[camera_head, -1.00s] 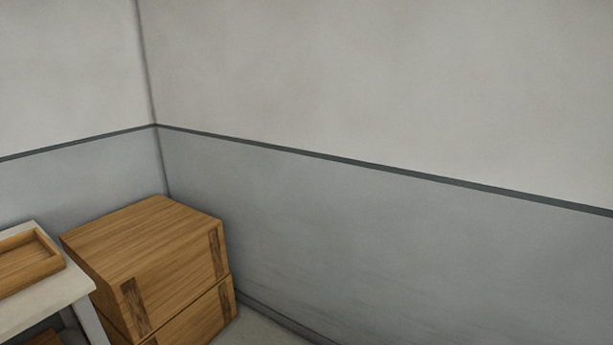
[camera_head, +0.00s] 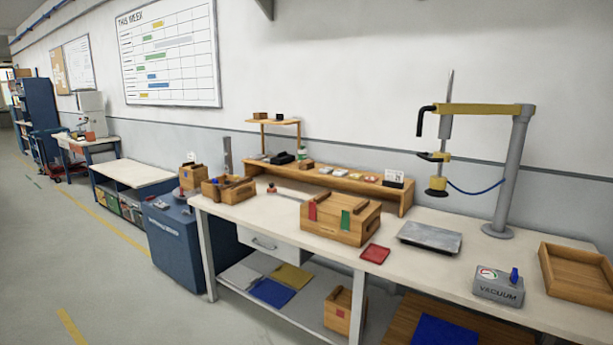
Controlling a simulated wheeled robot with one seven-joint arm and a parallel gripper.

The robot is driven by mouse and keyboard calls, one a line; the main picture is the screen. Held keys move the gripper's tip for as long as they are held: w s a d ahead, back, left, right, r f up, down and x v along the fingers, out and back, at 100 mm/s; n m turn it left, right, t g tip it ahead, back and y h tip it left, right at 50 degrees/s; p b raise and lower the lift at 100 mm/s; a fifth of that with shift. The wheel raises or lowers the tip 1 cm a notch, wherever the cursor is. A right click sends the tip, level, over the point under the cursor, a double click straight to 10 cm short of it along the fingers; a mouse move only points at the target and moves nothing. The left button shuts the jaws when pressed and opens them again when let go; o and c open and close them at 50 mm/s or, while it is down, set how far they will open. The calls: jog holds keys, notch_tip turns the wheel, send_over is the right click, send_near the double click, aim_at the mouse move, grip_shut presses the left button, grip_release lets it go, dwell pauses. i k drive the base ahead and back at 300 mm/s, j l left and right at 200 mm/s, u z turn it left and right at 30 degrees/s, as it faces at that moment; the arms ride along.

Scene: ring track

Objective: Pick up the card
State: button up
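A small red flat piece (camera_head: 375,254) lies on the pale workbench (camera_head: 405,277) near its front edge, just right of a wooden crate. A small white printed card (camera_head: 393,178) stands at the right end of the low wooden shelf on the bench, by a dark block. I cannot tell which of these is the task's card. My gripper is not in view.
The wooden crate (camera_head: 341,219) has red and green tabs. A grey plate (camera_head: 430,237), a vacuum box (camera_head: 498,287), a lifter post (camera_head: 508,175) and a wooden tray (camera_head: 577,270) stand to the right. A blue cabinet (camera_head: 176,243) is left. Open floor (camera_head: 95,285) lies further left.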

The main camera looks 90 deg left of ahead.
aim_at(390, 175)
jog(key=u, duration=0.5)
jog(key=l+u, duration=0.1)
jog(key=u, duration=0.35)
jog(key=l+u, duration=0.1)
jog(key=u, duration=0.85)
jog(key=l+u, duration=0.15)
jog(key=u, duration=0.35)
jog(key=i+j+z, duration=0.3)
jog(key=i+j, duration=0.75)
jog(key=i, duration=0.6)
jog(key=i+j+z, duration=0.3)
jog(key=i+j, duration=1.1)
jog(key=i, duration=0.1)
